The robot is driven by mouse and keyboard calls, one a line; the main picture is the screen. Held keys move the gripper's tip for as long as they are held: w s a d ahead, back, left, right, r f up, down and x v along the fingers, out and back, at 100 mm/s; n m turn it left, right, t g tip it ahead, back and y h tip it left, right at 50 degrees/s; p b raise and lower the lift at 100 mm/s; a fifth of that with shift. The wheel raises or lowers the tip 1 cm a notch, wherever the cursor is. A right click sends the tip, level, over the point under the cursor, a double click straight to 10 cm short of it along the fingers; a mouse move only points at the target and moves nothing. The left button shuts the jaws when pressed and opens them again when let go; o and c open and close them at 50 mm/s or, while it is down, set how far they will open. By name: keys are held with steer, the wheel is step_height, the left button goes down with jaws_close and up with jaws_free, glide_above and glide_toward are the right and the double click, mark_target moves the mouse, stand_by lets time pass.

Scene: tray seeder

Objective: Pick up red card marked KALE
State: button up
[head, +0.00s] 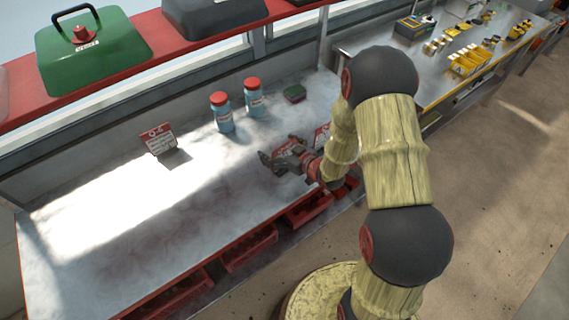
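My gripper (272,155) is low over the pale worktop, right of the middle of the bench. Its dark fingers are small in the head view, and I cannot tell whether they are open or shut. A red patch (287,148) shows at the fingers; it may be a card, but no word on it can be read. Another red piece (322,133) stands just behind my wrist, partly hidden by my arm. A red and white card sign (157,140) stands upright at the left back of the worktop; its small text is not legible as KALE.
Red trays (250,249) line the front edge. A red shelf (150,48) holds a green case (92,50). The worktop's left half is clear.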

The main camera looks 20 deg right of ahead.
steer(key=c, duration=1.4)
steer(key=shift+r, duration=0.15)
steer(key=shift+c, duration=0.4)
